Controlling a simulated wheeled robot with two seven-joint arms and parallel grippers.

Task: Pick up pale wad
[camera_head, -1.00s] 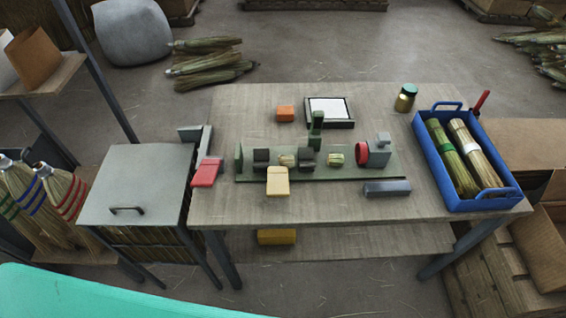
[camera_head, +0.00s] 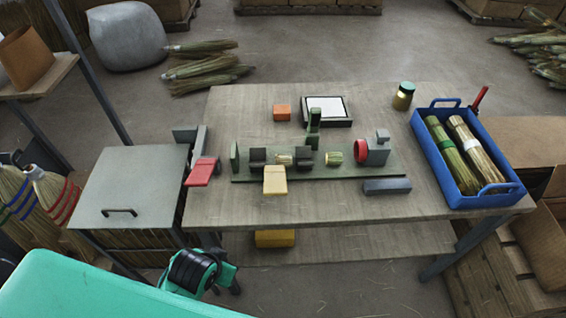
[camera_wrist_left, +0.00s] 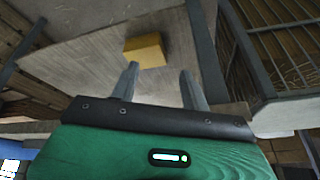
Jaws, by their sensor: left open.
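Two small straw wads lie on the green winding machine on the table: a paler one (camera_head: 284,160) between its dark blocks, and a greener one (camera_head: 333,158) left of the red ring. I cannot tell for certain which is the pale wad. My left arm's end (camera_head: 200,270) shows below the table's front left edge, well apart from both wads; its fingers cannot be made out there. In the left wrist view my left gripper (camera_wrist_left: 159,72) is open and empty, its fingers pointing toward the lower shelf. My right gripper is not in view.
A yellow block (camera_head: 275,238) sits on the lower shelf, also in the left wrist view (camera_wrist_left: 145,50). A blue crate (camera_head: 437,170) with brooms stands right.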

